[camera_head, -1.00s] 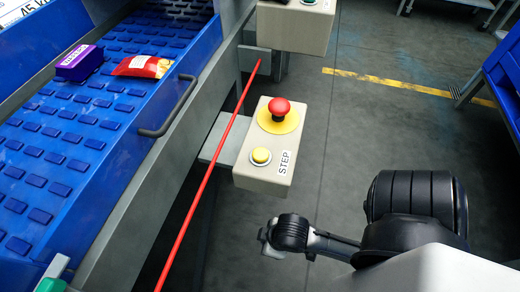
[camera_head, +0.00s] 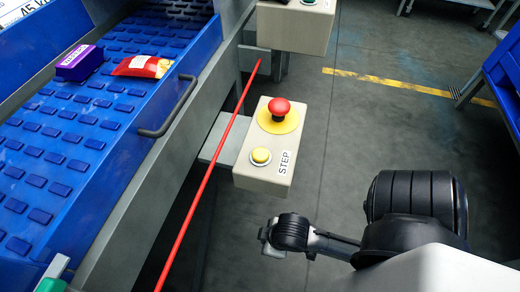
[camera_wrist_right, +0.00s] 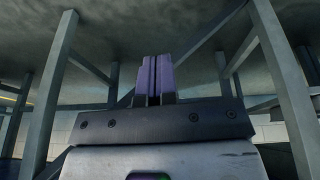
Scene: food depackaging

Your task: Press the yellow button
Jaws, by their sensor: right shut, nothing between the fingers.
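The yellow button (camera_head: 261,155) sits in a pale ring on the top face of a beige control box (camera_head: 262,180) labelled STEP, mid-picture in the head view. It shows uncovered, and nothing touches it. My right arm comes in from the right, and its wrist end (camera_head: 270,246) is below the box in the picture, apart from it. In the right wrist view my right gripper (camera_wrist_right: 154,60) has its two purple fingers together, with nothing between them. The button and box are not seen in that view. My left gripper is not in view.
A red emergency knob (camera_head: 280,108) on a yellow disc stands on the same box, behind the button. A red rod (camera_head: 208,172) runs diagonally beside the box. A blue conveyor (camera_head: 85,125) with packages is at left. A second box (camera_head: 294,27) is behind. Open floor lies right.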

